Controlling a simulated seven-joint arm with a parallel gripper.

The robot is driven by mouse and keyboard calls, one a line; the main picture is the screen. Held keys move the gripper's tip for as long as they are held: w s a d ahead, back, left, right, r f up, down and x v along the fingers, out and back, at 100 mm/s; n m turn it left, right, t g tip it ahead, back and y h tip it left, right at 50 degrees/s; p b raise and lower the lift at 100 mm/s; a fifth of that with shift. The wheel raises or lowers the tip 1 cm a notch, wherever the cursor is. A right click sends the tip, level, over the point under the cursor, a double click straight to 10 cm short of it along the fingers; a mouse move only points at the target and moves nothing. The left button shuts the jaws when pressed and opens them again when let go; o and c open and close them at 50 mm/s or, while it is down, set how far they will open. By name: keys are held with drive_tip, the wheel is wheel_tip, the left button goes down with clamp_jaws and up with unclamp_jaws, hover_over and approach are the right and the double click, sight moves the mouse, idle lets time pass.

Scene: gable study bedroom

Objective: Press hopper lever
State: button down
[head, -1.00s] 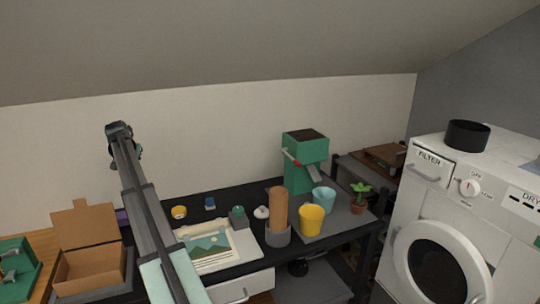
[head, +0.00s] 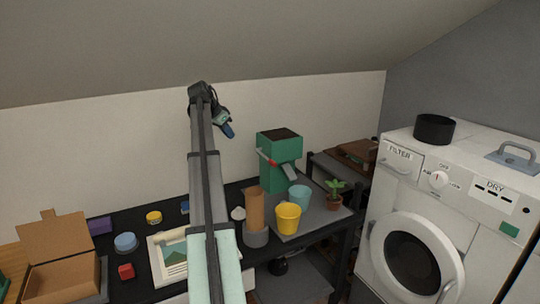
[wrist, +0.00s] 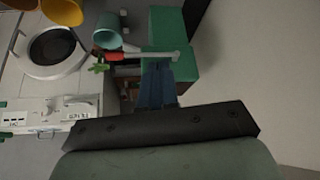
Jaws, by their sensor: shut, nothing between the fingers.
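The green hopper (head: 283,178) stands upright on the black desk near the wall, with a dark open top and a grey chute at its front. Its lever (head: 267,159) has a red end and sticks out on the left side. In the wrist view the hopper (wrist: 168,27) is ahead of the fingers, and the lever's red handle (wrist: 114,57) lies to their left on a pale bar. My gripper (head: 229,133) is up and left of the hopper, shut and empty. Its blue fingers (wrist: 157,68) overlap the hopper in the wrist view; I cannot tell the gap, but the head view shows them apart.
A yellow cup (head: 288,219) and a teal cup (head: 300,194) stand by the chute. A brown cylinder (head: 256,210) and a potted plant (head: 334,200) are near. A cardboard box (head: 62,270) is at left, a dryer (head: 430,210) at right. Free air lies above the desk.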

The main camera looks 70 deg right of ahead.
drive_tip(key=s+d+r+m+g, duration=0.1)
drive_tip(key=s+r+m, duration=0.2)
drive_tip(key=s, duration=0.9)
drive_tip(key=shift+d+g+y, duration=0.25)
drive_tip(key=shift+g+y, duration=0.05)
drive_tip(key=shift+y, duration=0.1)
drive_tip(key=shift+f, duration=0.1)
hover_over(270, 163)
drive_tip(key=f, duration=0.8)
drive_tip(key=shift+s+d+f, duration=0.15)
drive_tip(key=shift+s+d, duration=0.15)
drive_tip(key=shift+s, duration=0.05)
drive_tip(key=shift+w+a+f, duration=0.1)
drive_tip(key=shift+a+f, duration=0.05)
drive_tip(key=shift+f, duration=0.4)
drive_tip(key=shift+w+a+f, duration=0.1)
drive_tip(key=shift+f, duration=0.45)
drive_tip(key=shift+w+f, duration=0.1)
drive_tip(key=shift+f, duration=0.7)
drive_tip(key=shift+a+f, duration=0.1)
